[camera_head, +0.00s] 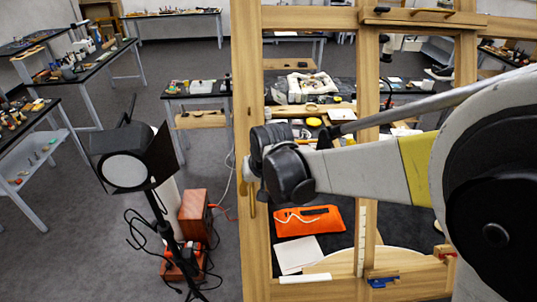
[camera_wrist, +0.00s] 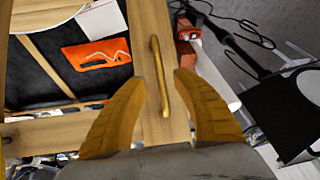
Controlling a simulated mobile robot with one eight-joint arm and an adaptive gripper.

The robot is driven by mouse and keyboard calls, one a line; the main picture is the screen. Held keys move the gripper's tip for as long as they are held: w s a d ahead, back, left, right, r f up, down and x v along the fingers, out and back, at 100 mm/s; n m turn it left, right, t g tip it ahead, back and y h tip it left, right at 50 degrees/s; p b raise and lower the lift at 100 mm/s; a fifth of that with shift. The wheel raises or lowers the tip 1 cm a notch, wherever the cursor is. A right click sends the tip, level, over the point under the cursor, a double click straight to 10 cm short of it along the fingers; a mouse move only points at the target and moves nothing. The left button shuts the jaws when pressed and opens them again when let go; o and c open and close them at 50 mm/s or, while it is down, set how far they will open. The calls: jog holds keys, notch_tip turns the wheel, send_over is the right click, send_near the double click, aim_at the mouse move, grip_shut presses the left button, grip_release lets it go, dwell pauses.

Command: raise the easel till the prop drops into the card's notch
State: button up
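The wooden easel (camera_head: 247,60) stands upright close in front of me, with tall posts and crossbars. One post also shows in the wrist view (camera_wrist: 148,20). A brass bar handle (camera_wrist: 160,80) is fixed along that post. My gripper (camera_wrist: 157,77) is open, its two tan fingers on either side of the handle with gaps to both. In the head view my arm reaches from the right to the left post, and its wrist hides part of that post. A pale marked strip (camera_head: 361,240) runs up the middle post. I cannot make out the prop or the card's notch.
A black studio lamp (camera_head: 125,172) on a stand is left of the easel, with cables and a reddish box (camera_head: 195,215) by it. An orange pouch with glasses (camera_head: 309,221) lies on a dark surface behind the easel. Cluttered benches stand further back; grey floor is open at left.

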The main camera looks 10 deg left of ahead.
aim_at(253, 195)
jog(key=x, duration=0.5)
jog(key=shift+p, duration=0.3)
grip_shut()
